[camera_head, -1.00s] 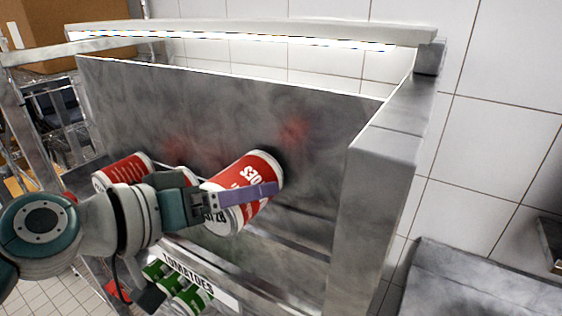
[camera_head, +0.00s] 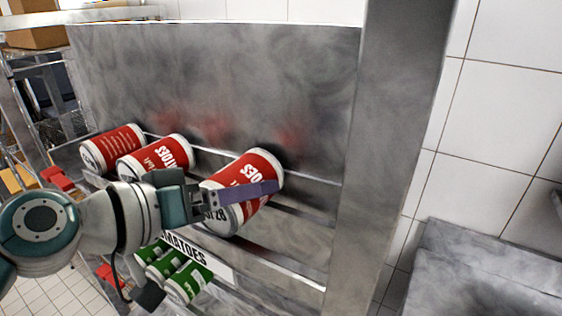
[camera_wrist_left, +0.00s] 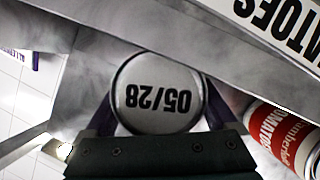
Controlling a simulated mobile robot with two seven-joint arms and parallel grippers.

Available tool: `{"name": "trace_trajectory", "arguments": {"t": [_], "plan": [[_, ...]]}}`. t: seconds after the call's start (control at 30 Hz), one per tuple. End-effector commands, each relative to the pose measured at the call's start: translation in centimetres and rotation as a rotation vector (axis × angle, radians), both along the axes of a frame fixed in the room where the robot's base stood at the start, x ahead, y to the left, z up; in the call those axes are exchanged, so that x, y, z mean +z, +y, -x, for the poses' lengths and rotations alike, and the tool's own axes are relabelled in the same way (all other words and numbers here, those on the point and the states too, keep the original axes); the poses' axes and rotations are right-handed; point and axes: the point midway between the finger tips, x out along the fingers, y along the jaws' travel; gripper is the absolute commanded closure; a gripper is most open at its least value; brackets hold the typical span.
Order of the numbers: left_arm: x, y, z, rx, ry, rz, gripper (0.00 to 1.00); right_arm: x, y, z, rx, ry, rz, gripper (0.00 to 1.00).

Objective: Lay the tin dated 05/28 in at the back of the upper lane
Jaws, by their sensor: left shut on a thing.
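The tin dated 05/28 (camera_head: 247,187) is red and white and lies on its side, tilted. My left gripper (camera_head: 238,198) is shut on it, with a purple finger along its side. In the left wrist view the tin's pale end (camera_wrist_left: 157,93) shows the date 05/28 upside down between the fingers. The tin is at the upper lane (camera_head: 318,217), right of two other red tins; whether it touches the lane rails I cannot tell. My right gripper is not in view.
Two red tomato tins lie in the upper lane to the left, one at the far left (camera_head: 113,148) and one nearer (camera_head: 158,157). Green tins (camera_head: 187,282) lie in a lower lane. A steel post (camera_head: 385,150) stands close on the right. A TOMATOES label (camera_head: 218,268) fronts the rack.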

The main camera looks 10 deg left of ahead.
Motion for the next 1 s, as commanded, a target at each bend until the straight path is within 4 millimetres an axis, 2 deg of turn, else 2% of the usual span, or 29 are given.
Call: {"name": "trace_trajectory", "arguments": {"t": [0.03, 0.1, 0.43, 0.8, 1.0], "plan": [[0.2, 0.0, -0.1, 0.001, -0.004, 0.001, 0.07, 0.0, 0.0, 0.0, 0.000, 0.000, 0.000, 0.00], [0.2, 0.0, -0.1, 0.001, -0.004, 0.001, 0.00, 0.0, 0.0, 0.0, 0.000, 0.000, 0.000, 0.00], [0.1, 0.4, 0.5, 0.000, 0.000, -0.001, 0.00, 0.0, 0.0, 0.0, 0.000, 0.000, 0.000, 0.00], [2.0, 3.5, 5.7, -0.001, 0.000, -0.005, 0.00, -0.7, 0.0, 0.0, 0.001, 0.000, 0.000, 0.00], [3.0, 4.7, 7.5, 0.001, -0.002, 0.000, 0.00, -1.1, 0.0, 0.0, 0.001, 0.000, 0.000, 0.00]]}}
